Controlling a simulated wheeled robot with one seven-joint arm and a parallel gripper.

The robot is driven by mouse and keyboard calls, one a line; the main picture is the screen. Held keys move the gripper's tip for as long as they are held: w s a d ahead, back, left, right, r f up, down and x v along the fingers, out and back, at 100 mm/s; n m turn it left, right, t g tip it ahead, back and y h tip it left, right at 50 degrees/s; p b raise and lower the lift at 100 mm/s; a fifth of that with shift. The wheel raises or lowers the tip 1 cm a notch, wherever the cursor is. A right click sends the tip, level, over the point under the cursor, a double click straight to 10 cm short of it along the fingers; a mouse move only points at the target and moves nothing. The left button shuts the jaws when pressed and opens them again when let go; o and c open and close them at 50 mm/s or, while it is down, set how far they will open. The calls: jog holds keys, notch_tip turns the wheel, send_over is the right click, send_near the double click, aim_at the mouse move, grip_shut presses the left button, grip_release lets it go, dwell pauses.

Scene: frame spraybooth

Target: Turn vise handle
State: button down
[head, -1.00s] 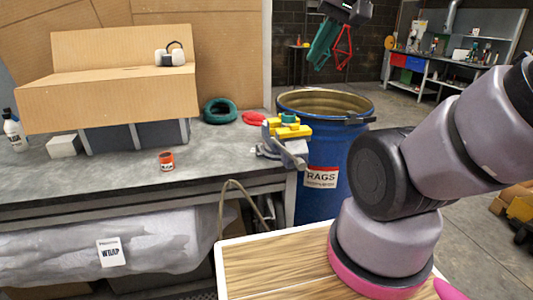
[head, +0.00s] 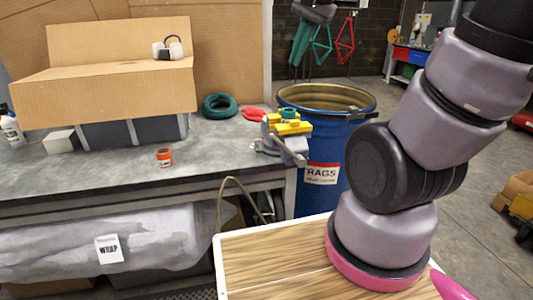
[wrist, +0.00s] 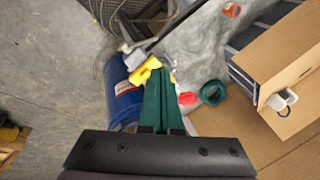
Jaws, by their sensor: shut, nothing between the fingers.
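The vise (head: 290,128) is yellow and grey, with a teal part on top, and sits at the right end of the workbench (head: 215,150). A grey piece sticks out at its front right; I cannot clearly tell the handle from the rest. In the wrist view the yellow vise (wrist: 143,72) lies just beyond my fingertips, which partly cover it. My gripper (head: 297,62) has green fingers and hangs above and behind the vise, apart from it. In the wrist view my gripper (wrist: 160,75) has its fingers together with nothing between them.
A blue rag drum (head: 322,200) stands right behind the vise. A cardboard box (head: 110,90) with earmuffs (head: 167,48) stands at the left. Bench around the can is clear.

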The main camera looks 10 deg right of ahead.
jog(key=w+a+f+m+g, duration=0.2)
jog(key=w+f+m+g, duration=0.15)
jog(key=w+f, duration=0.3)
jog(key=m+g+h, duration=0.1)
jog(key=m+g, duration=0.2)
jog(key=m, duration=0.3)
send_over(291, 153)
jog(key=w+a, duration=0.4)
jog(key=a, duration=0.3)
jog(key=w+d+f+x, duration=0.1)
jog(key=w+x, duration=0.1)
jog(key=x, duration=0.9)
jog(key=d+x, duration=0.1)
jog(key=x, duration=1.2)
jog(key=shift+a, duration=0.35)
jog(key=shift+w+n, duration=0.15)
jog(key=shift+n, duration=0.1)
